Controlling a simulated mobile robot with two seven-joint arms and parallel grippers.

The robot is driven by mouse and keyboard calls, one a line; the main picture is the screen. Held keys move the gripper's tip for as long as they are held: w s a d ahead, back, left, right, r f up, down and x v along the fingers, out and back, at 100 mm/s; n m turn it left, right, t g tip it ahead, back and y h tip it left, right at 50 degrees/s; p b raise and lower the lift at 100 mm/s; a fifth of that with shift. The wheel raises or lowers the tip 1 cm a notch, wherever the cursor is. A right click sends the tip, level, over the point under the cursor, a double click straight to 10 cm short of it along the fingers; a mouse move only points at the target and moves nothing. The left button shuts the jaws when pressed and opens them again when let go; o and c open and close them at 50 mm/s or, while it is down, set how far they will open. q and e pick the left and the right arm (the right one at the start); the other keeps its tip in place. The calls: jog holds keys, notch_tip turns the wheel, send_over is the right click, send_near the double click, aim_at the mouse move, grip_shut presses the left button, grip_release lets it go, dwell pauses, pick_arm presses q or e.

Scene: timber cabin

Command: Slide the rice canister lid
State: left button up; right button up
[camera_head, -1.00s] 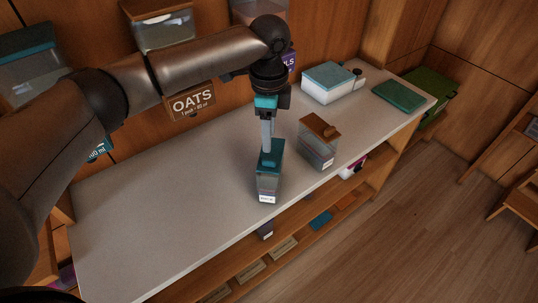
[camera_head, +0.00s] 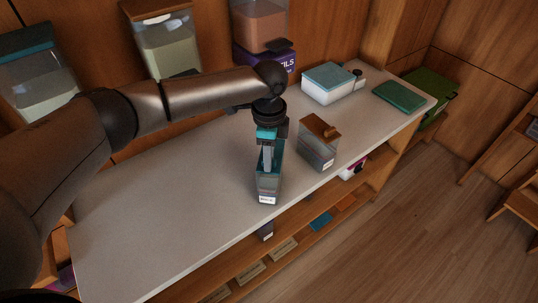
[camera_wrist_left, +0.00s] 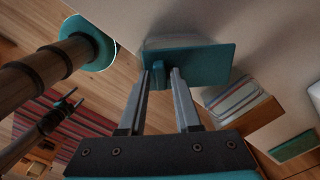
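A clear canister (camera_head: 268,187) with a pale label, too small to read, stands at the counter's front edge. Its teal lid (camera_head: 276,150) shows from above in the left wrist view (camera_wrist_left: 205,62), with a small teal raised block (camera_wrist_left: 157,76) near one end. My left gripper (camera_head: 267,160) points down over this lid. In the left wrist view its fingertips (camera_wrist_left: 167,71) are at the block, with a narrow gap between them and the block partly between. A firm hold is not visible. The fingers hide part of the lid.
A canister with a wooden lid (camera_head: 319,127) stands close to the right. A teal-lidded white box (camera_head: 328,84) and a teal flat item (camera_head: 398,96) lie farther right. Several containers (camera_head: 165,45) line the wall behind my arm. The counter's left part (camera_head: 160,215) is clear.

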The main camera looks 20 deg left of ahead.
pick_arm(q)
grip_shut()
dwell(1.1)
